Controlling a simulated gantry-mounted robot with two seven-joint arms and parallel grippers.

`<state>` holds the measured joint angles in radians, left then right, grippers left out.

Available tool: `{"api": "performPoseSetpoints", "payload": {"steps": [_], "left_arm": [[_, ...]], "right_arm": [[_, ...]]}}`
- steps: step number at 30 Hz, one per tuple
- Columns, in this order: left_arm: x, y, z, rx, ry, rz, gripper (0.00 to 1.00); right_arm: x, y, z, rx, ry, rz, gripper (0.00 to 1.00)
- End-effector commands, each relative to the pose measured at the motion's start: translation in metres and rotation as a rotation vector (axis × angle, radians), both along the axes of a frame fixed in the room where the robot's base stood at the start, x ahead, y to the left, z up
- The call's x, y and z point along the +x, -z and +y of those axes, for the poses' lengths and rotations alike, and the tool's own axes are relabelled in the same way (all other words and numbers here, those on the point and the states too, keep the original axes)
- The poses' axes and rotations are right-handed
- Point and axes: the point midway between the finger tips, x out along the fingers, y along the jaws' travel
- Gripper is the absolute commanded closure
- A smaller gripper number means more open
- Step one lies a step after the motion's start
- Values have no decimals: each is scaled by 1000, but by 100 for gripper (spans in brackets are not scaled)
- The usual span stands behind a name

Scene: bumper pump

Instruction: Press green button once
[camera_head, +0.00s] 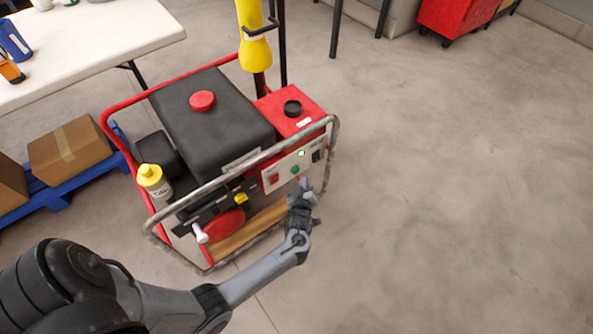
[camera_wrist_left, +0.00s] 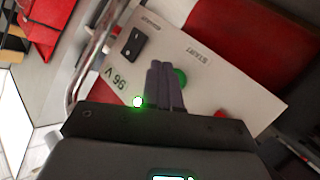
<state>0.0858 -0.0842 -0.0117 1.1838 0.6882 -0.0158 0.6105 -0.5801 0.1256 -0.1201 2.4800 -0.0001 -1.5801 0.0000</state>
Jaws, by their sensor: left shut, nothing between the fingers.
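The green button (camera_head: 295,169) is on the white front panel (camera_head: 285,171) of a red and black pump machine. In the left wrist view the green button (camera_wrist_left: 181,77) shows just beside my fingers, partly hidden behind them. My left gripper (camera_head: 304,184) is shut and empty, in front of the panel, just below and right of the button. In the wrist view its closed fingers (camera_wrist_left: 162,68) point at the panel; I cannot tell whether they touch it. My right gripper is not in view.
A lit green-white indicator (camera_head: 301,153) and a red button (camera_head: 272,179) share the panel. A bent metal frame tube (camera_head: 240,165) runs around the machine near my gripper. A white table (camera_head: 90,40) and boxes (camera_head: 68,150) stand left. The floor right is clear.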

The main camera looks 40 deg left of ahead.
Motion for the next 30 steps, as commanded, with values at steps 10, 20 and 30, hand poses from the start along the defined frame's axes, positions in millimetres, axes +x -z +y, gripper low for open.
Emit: {"api": "performPoseSetpoints", "payload": {"steps": [10, 20, 30], "left_arm": [[-4, 0, -30, -1, 0, 2, 100], [-5, 0, -32, 1, -1, 1, 100], [-5, 0, -32, 1, -1, 1, 100]], "right_arm": [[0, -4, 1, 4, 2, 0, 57], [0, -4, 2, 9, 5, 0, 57], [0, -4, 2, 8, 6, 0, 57]]}}
